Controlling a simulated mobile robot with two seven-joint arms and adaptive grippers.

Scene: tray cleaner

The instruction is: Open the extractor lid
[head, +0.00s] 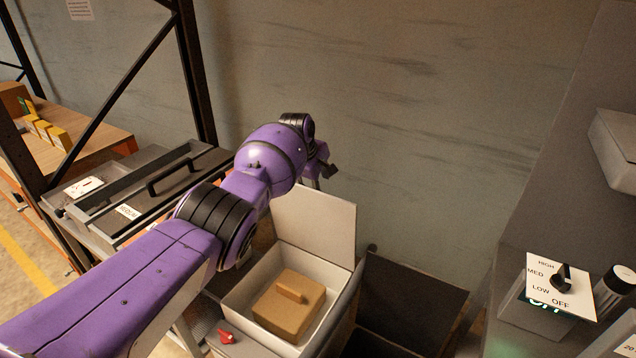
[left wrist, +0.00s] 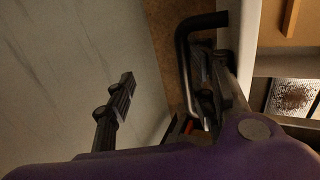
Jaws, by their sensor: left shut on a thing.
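The extractor is a white open-topped box (head: 238,298). Its pale lid (head: 325,222) stands raised, about upright, at the back. A tan block with a raised grip (head: 290,305) is inside the box. My left gripper (head: 322,175) is at the lid's upper edge, partly hidden by its own wrist. The exact contact is dark and partly hidden. My right gripper is in neither view.
A dark open bin (head: 410,300) stands right of the box. A grey unit with a black handle (head: 172,178) is at the left. A control dial panel (head: 562,285) is at the right. A small red part (head: 226,336) is near the box's front. The wall is close behind.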

